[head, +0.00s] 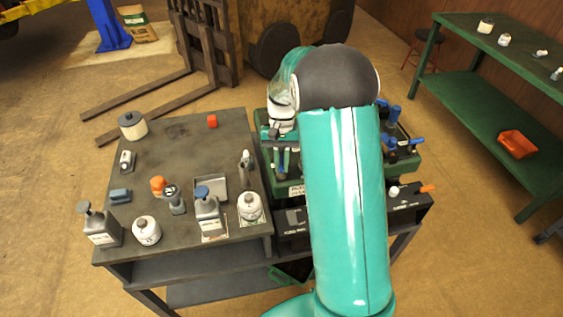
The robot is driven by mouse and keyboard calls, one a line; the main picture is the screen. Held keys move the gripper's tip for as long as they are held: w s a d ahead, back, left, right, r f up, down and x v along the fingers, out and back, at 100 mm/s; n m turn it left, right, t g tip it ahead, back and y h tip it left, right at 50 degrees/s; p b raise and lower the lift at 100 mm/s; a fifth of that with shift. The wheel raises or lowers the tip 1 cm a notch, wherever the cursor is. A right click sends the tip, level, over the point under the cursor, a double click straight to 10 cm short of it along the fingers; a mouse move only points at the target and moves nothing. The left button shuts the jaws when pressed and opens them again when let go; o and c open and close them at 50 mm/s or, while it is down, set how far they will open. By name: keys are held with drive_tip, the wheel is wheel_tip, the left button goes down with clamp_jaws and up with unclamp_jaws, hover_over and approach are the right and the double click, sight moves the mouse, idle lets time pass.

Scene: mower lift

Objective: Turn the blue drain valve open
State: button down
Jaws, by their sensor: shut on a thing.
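A green unit (291,189) with a lettered label on its front stands at the right end of the dark workbench. Blue handles show on its right side, one upper (395,110) and one lower (417,141); I cannot tell which of them, if either, is the drain valve. My teal arm covers the middle of the unit. My gripper (280,158) is small in this view, just left of the arm, pointing down at the unit's left part. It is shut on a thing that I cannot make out.
The workbench (205,150) holds several bottles, jars and a small tray (233,188) on its left part. An orange-handled part (427,188) sticks out at the right end. Pallet forks (150,95) lie behind. A green shelf (480,90) stands at the right, with clear floor between.

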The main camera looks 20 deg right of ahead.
drive_tip(key=shift+n+h, duration=0.5)
drive_tip(key=shift+n, duration=0.9)
drive_tip(key=c, duration=1.5)
unclamp_jaws()
drive_tip(key=shift+o, duration=0.2)
drive_tip(key=v, duration=1.3)
drive_tip(key=shift+w+r+g, duration=0.3)
drive_tip(key=shift+w, duration=0.1)
